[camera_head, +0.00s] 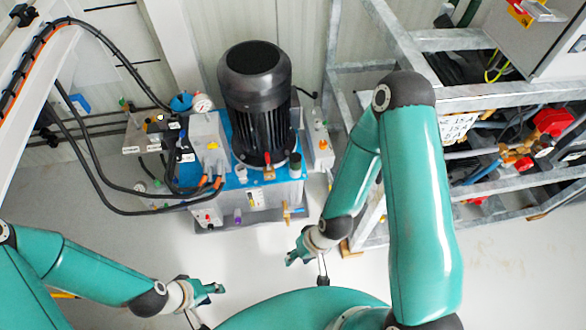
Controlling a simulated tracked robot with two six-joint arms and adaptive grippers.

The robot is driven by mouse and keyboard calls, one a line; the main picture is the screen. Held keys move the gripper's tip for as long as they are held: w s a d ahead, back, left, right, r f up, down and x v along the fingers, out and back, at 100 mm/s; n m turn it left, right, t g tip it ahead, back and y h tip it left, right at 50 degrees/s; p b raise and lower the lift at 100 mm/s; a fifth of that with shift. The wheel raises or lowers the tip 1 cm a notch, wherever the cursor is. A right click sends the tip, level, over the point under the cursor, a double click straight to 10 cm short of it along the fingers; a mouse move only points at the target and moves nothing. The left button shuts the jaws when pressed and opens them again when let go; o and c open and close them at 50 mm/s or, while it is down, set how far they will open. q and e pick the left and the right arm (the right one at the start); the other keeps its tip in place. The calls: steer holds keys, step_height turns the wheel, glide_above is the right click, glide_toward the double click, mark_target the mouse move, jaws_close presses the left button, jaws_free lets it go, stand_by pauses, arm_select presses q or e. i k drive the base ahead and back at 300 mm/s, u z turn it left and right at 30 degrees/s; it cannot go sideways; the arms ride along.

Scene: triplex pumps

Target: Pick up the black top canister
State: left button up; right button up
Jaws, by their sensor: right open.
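A large black ribbed cylinder with a domed dark top (257,100) stands upright on a blue-topped hydraulic unit (232,184) in the head view. A small dark-topped canister (295,165) stands at the unit's right front corner. I cannot tell for certain which one the task names. My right gripper (291,259) is open, in front of the unit and to its right, apart from both. My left gripper (215,289) is lower left, over the floor and away from the unit; its finger opening is too small to tell.
Black hoses (100,185) loop in at the unit's left. A blue-capped part and gauge (203,104) stand at its back left. A galvanized frame (460,120) with pipes and red valves fills the right. Pale floor (120,225) is clear in front.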

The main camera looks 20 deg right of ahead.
mark_target(295, 159)
steer(key=z, duration=0.1)
steer(key=i, duration=0.9)
steer(key=u, duration=0.1)
